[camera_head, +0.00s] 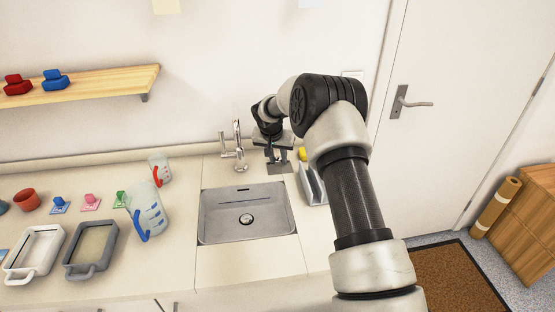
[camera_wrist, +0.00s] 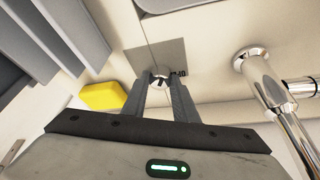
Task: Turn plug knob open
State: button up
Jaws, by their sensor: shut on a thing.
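The plug knob (camera_wrist: 160,76) is a small round chrome knob on a grey square plate, seen in the upper middle of the wrist view. My gripper (camera_wrist: 160,84) is shut on the knob, with one finger on each side of it. In the head view my gripper (camera_head: 279,162) points down at the counter behind the right back corner of the sink (camera_head: 246,240). The knob cannot be made out there. The plug (camera_head: 246,219) shows as a round fitting in the sink floor; I cannot tell whether it is raised.
The chrome tap (camera_head: 238,150) stands close left of my gripper; it is at the right in the wrist view (camera_wrist: 272,90). A yellow sponge (camera_wrist: 102,96) and a grey rack (camera_wrist: 60,45) are on the other side. Measuring jugs (camera_head: 146,212) stand left of the sink.

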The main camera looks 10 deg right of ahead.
jog(key=n, duration=0.1)
jog(key=n+y, duration=0.1)
jog(key=n, duration=0.1)
jog(key=shift+s+d+n, duration=0.1)
jog(key=shift+d+n, duration=0.15)
jog(key=shift+n, duration=0.05)
jog(key=n+y, duration=0.2)
jog(key=n, duration=0.2)
jog(key=shift+d+n, duration=0.15)
jog(key=shift+n, duration=0.15)
jog(key=n+y, duration=0.1)
jog(key=n, duration=0.3)
jog(key=shift+d+f+y, duration=0.1)
jog(key=shift+d+y, duration=0.05)
jog(key=shift+y, duration=0.25)
jog(key=shift+w+n+g+y+b, duration=0.15)
jog(key=shift+n+g+b, duration=0.2)
jog(key=shift+n, duration=0.45)
jog(key=shift+w+n+g+y+b, duration=0.15)
jog(key=shift+n+g+b, duration=0.2)
jog(key=shift+n, duration=0.45)
jog(key=shift+s, duration=0.1)
jog(key=o, duration=1)
jog(key=shift+d+r, duration=0.1)
jog(key=shift+r, duration=0.1)
jog(key=v, duration=1.7)
jog(key=shift+d+p, duration=0.1)
jog(key=shift+p, duration=0.3)
